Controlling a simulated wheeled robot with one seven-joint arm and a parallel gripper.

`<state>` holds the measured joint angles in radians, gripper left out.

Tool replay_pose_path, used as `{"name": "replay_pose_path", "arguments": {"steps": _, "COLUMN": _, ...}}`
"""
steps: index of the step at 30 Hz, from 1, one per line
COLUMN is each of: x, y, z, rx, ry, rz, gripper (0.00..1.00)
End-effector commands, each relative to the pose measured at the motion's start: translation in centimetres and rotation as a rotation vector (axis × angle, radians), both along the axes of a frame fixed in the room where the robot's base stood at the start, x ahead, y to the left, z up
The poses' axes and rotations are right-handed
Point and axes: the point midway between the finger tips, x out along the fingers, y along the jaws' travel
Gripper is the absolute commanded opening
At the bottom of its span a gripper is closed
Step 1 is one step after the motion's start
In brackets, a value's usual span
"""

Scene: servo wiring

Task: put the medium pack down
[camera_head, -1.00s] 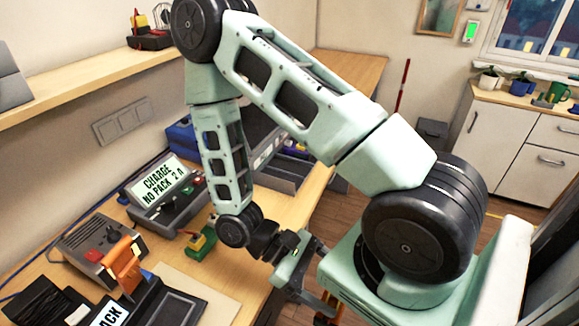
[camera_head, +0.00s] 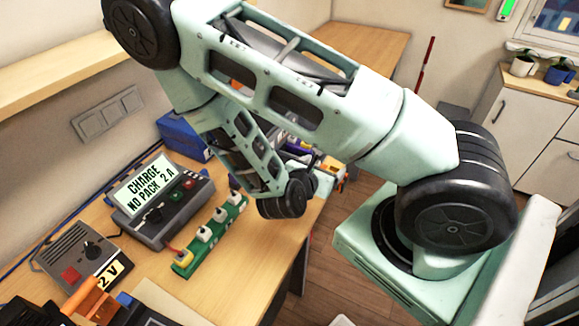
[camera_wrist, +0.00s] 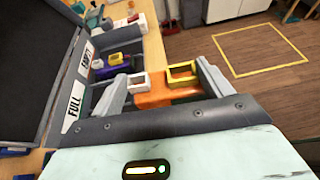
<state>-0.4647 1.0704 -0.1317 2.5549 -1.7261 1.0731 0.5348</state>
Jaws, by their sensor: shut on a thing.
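My gripper (camera_wrist: 158,82) is shut on an orange pack (camera_wrist: 165,97), which sits between its two fingers in the wrist view. A yellow socket-like piece (camera_wrist: 182,74) shows on top of the pack, and a pale one shows beside the left finger. I take this for the medium pack, though its label and full size are hidden. It is beside the tray marked FULL and EMPTY (camera_wrist: 80,85) and appears to be above the bench's edge. In the head view my arm hides most of the gripper; a bit of orange (camera_head: 343,172) shows past my wrist.
Purple and yellow packs (camera_wrist: 120,64) lie in the tray beside the left finger. A charger (camera_head: 162,196) reading "CHARGE NO PACK 2A", a green socket strip (camera_head: 210,237) and a grey box (camera_head: 80,256) stand on the bench (camera_head: 225,285). A yellow square (camera_wrist: 262,50) marks clear floor.

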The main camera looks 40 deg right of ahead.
Motion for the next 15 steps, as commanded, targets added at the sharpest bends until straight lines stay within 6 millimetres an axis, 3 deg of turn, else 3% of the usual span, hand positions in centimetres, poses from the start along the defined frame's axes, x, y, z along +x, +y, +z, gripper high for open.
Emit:
{"name": "replay_pose_path", "arguments": {"steps": 11, "x": 3.0, "y": 1.0, "z": -2.1, "rx": 0.001, "ry": -0.007, "rz": 0.038, "gripper": 0.36}}
{"name": "replay_pose_path", "arguments": {"steps": 15, "x": 5.7, "y": 1.9, "z": -2.8, "rx": 0.000, "ry": -0.005, "rz": 0.038, "gripper": 0.36}}
